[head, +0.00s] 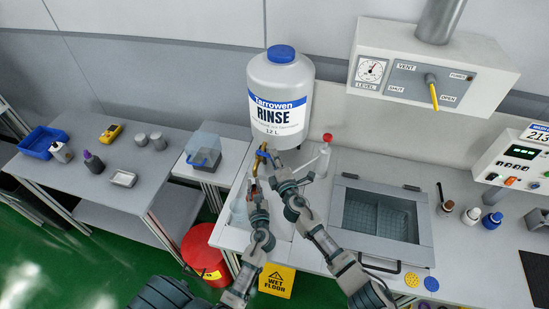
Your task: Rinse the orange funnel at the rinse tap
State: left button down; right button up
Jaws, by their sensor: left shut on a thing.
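The rinse tap (263,154), brass with a blue handle, sits at the lower front of the white RINSE tank (280,97). My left gripper (254,187) is below the tap, over the pale sink area. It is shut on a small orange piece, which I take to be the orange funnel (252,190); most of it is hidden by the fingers. My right gripper (275,164) is higher, close beside the tap handle. Its fingers are small and overlap the tap, so I cannot tell whether they touch it or are open. No water stream can be made out.
A red-topped item (327,138) stands right of the tank, near my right arm. A covered sink-like box (425,240) lies further right.

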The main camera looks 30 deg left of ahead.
grip_shut()
jog(key=shift+s+f+m+t+h, duration=0.1)
jog(key=shift+s+m+t+h, duration=0.2)
jog(key=shift+m+t+h, duration=0.35)
jog(key=o, duration=0.5)
grip_release()
jog(key=shift+a, duration=0.1)
jog(key=v, duration=1.1)
jog(key=shift+s+d, duration=0.25)
jog(key=shift+s, duration=0.05)
jog(key=shift+f, duration=0.1)
